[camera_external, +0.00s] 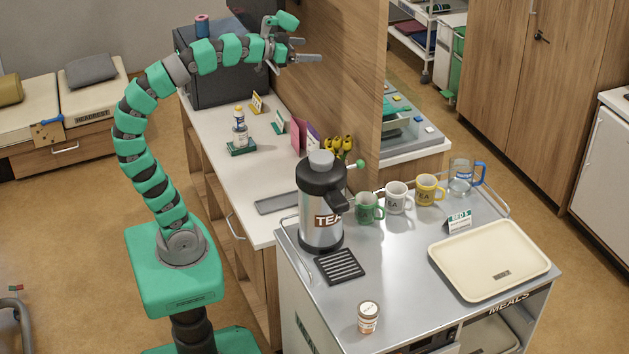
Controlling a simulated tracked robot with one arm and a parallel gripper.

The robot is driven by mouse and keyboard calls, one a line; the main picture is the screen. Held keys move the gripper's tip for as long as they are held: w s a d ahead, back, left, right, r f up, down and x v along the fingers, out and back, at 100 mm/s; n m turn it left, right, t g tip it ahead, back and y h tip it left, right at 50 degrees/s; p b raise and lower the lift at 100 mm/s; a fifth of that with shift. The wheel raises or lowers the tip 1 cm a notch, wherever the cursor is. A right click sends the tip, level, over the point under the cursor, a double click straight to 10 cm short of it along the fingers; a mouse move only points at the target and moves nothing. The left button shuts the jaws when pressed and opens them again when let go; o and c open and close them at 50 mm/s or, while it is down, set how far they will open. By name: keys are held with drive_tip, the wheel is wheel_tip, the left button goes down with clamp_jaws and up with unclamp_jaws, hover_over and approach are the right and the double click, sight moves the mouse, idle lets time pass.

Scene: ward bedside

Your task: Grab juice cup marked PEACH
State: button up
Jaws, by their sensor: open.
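A small cup with a pale lid (368,317) and an orange-brown body stands upright near the front edge of the steel meal cart. It bears a light label whose text is too small to read, so I cannot tell whether it says PEACH. My gripper (307,49) is open and empty, high up by the wooden partition at the back. It is far from the small cup, well above and behind it. No other juice cup is clearly visible.
On the cart (405,319), a tea dispenser (321,225) stands behind a black drip grate (339,265). Several mugs (397,197), a glass jug (461,177) and a cream tray (490,260) are also there. The wooden partition (325,85) is beside my gripper. The surface around the small cup is clear.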

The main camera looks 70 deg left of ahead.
drive_tip(key=c, duration=0.4)
drive_tip(key=w+d+f+m+g+h+b, duration=0.15)
drive_tip(key=d+f+m+h, duration=0.3)
drive_tip(key=d+f, duration=0.65)
drive_tip(key=w+d+f+m+h, duration=0.25)
drive_tip(key=d+f+m, duration=0.35)
drive_tip(key=d+f, duration=0.5)
drive_tip(key=s+d+f+m+g+h, duration=0.25)
drive_tip(key=s+d+f, duration=0.25)
drive_tip(key=d, duration=0.6)
drive_tip(key=n+g+h+b, duration=0.1)
drive_tip(key=g+h+b, duration=0.1)
drive_tip(key=g+b, duration=0.35)
approach(364, 306)
drive_tip(key=shift+t, duration=0.45)
drive_tip(key=x, duration=0.4)
drive_tip(key=s+f+x, duration=0.1)
drive_tip(key=x, duration=0.1)
drive_tip(key=shift+d+b, duration=0.25)
drive_tip(key=shift+b, duration=0.05)
drive_tip(key=shift+w+r+b+x, duration=0.15)
drive_tip(key=shift+b+x, duration=0.05)
drive_tip(key=shift+x, duration=1.2)
drive_tip(key=shift+w+r+b+x, duration=0.15)
drive_tip(key=shift+x, duration=1.2)
